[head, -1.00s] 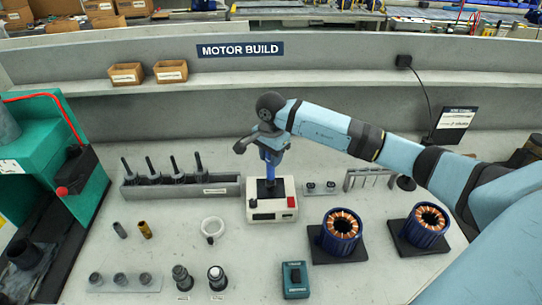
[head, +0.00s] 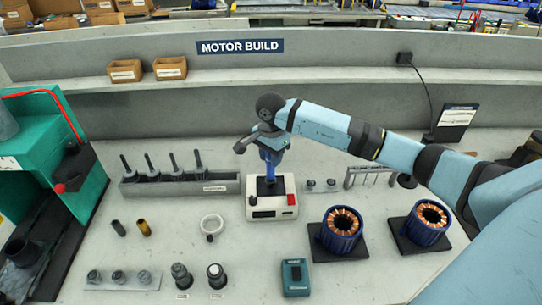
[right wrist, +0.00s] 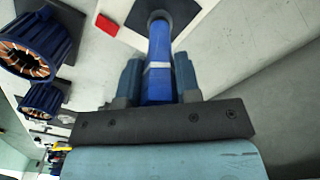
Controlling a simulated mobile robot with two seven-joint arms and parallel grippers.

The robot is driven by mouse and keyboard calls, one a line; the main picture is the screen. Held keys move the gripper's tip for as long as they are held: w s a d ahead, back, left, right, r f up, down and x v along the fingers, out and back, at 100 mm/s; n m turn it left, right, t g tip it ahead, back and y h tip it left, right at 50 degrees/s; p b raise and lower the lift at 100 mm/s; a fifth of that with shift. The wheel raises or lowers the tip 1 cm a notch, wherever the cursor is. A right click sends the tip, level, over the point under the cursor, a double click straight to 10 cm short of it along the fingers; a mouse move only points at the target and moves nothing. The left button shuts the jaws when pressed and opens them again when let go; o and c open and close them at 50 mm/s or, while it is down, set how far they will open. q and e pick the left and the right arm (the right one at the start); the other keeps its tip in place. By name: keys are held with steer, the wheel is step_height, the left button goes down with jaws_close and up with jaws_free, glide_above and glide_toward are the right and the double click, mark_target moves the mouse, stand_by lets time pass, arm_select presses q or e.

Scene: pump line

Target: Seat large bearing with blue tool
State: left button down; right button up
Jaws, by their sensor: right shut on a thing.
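My right gripper (head: 271,150) is shut on the blue tool (head: 270,167) and points down over the bench. The tool is upright, its lower end at the dark pad on the white box (head: 258,207) with a red button. In the right wrist view the blue tool (right wrist: 158,75) lies between both fingers, with a pale band around it and a round dark end over the pad. I cannot tell whether the tool presses on anything, and I cannot make out a large bearing under it. My left gripper is not in view.
A grey tray (head: 222,187) with several upright shafts stands left of the box. Two blue copper-wound stators (head: 341,241) (head: 427,235) are at the right. A white ring (head: 212,219) lies front left. A teal device (head: 295,290) sits at the front, a green machine (head: 35,125) at far left.

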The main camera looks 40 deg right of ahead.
steer(key=shift+r, duration=0.15)
steer(key=shift+r+p, duration=0.8)
steer(key=shift+r, duration=1.05)
step_height(320, 180, up, 11)
steer(key=p, duration=0.4)
steer(key=shift+p, duration=0.4)
steer(key=shift+f, duration=0.1)
